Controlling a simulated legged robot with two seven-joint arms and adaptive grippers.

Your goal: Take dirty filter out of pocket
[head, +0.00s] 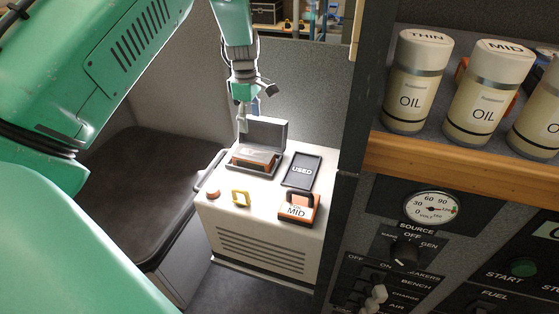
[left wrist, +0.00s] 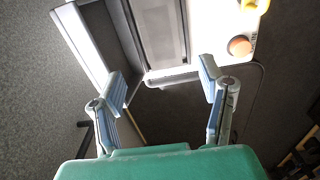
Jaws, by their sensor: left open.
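The dirty filter (head: 255,155) looks like a flat grey panel with orange-brown edges. It lies in a dark pocket (head: 233,168) on top of a white cabinet, below a raised grey lid (head: 267,131). In the left wrist view a grey-brown panel (left wrist: 163,32) shows inside the dark frame, cut off by the top edge. My left gripper (head: 255,106) is open and empty, above the pocket's left rear side and apart from the filter. Its spread fingers (left wrist: 162,82) show below the pocket in the left wrist view. My right gripper is not in view.
A shelf of oil cans (head: 416,82) and a control panel stand right.

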